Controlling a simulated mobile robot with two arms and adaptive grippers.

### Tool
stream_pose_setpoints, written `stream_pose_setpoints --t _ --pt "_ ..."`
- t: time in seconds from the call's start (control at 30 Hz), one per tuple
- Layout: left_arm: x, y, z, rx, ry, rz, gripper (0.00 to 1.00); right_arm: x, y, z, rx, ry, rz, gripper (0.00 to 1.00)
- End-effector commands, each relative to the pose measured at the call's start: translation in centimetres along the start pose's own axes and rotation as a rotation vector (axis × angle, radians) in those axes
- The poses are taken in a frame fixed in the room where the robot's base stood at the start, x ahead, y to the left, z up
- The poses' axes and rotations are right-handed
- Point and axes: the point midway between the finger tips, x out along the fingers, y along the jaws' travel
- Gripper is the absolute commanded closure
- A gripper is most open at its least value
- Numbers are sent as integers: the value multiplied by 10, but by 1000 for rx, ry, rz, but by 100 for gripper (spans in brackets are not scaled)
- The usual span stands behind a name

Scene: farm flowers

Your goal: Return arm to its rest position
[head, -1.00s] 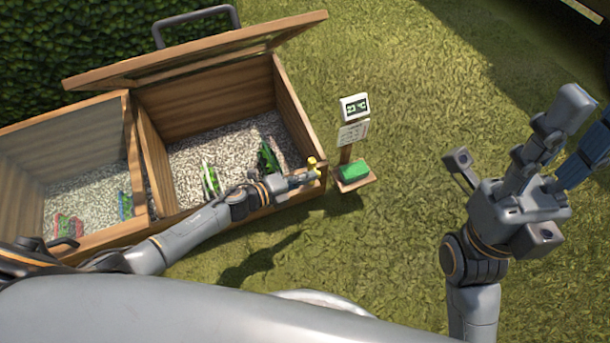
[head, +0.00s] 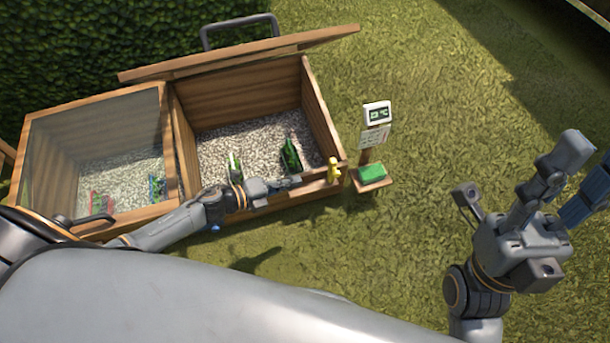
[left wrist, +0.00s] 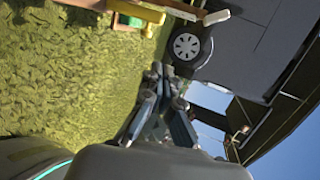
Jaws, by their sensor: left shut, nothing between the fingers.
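My left gripper (head: 288,183) is near the front right rim of the wooden planter box, left of a small yellow object (head: 333,170) at the box's corner. Its fingers (left wrist: 160,80) are shut and empty in the left wrist view, pointing over the grass. The left arm reaches along the front of the box.
A glazed lid (head: 95,130) covers the left one. A signpost (head: 377,114) with a green block (head: 371,172) stands to the right. Grass beyond is open.

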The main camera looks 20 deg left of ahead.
Motion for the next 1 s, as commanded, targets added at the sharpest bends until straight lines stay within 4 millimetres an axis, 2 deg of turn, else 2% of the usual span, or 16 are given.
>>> stream_pose_setpoints --t 0.1,0.33,0.47,0.57,0.67,0.73,0.83,0.9,1.0 --pt "-8 -2 0 1 0 -1 100 3 0 3 -2 -17 0 63" --pt "-8 -4 -2 -4 3 -7 100 3 0 4 -2 -23 0 63" --pt "0 -31 -21 -72 31 -84 100 3 0 4 -2 -22 0 63" --pt "8 -82 -50 -194 81 -220 100 3 0 4 -2 -22 0 63" --pt "6 -151 -81 -352 157 -402 100 3 0 4 -2 -22 0 63" --pt "-4 -202 -98 -464 218 -537 100 3 0 4 -2 -22 0 63" --pt "-31 -272 -115 -615 314 -731 100 3 0 4 -2 -21 0 63" --pt "-58 -317 -122 -710 387 -868 100 3 0 4 -2 -22 0 63" --pt "-97 -366 -126 -811 483 -1031 100 3 0 4 -2 -21 0 63"
